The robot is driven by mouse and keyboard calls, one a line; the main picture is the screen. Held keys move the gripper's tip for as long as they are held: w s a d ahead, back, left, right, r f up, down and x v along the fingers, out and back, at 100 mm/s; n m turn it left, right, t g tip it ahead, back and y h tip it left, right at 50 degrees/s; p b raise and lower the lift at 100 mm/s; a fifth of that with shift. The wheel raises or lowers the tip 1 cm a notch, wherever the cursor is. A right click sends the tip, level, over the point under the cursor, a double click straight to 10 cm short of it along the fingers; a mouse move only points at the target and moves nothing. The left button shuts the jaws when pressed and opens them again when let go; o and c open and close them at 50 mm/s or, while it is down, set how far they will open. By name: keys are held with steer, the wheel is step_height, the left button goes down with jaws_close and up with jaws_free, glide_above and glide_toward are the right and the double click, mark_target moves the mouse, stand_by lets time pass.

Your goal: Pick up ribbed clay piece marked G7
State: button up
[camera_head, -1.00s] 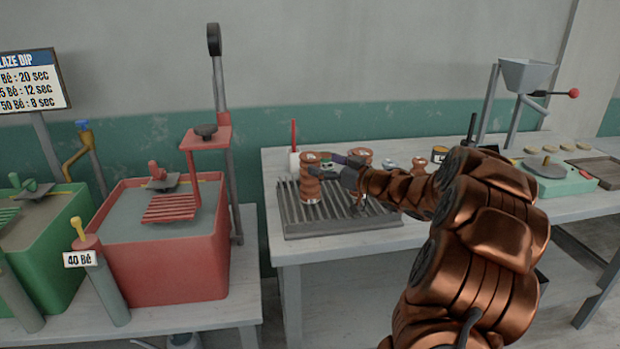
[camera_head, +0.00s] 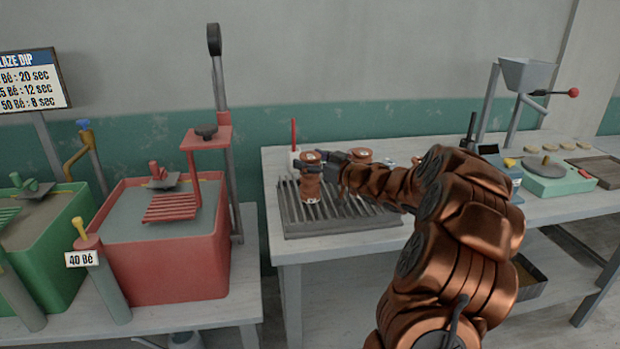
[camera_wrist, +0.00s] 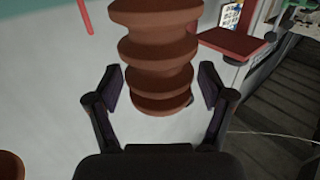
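A ribbed reddish-brown clay piece (camera_head: 312,184) stands upright on a dark slatted rack (camera_head: 352,236); no marking on it can be read. In the wrist view the ribbed piece (camera_wrist: 158,55) fills the upper middle, its top cut off by the frame. My gripper (camera_head: 326,160) is beside its upper part, coming from the right. In the wrist view my gripper (camera_wrist: 161,86) is open, one finger on each side of the piece, with small gaps at both sides. A second clay piece (camera_head: 360,155) is behind my gripper, mostly hidden.
A red glaze tub (camera_head: 165,262) with a lifting stand is to the left, beside a green tub (camera_head: 40,262). A red stick (camera_head: 293,133) stands behind the rack. A green scale (camera_head: 558,181) is farther right. My arm hides part of the table.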

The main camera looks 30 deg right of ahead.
jaws_close()
stand_by(0.5)
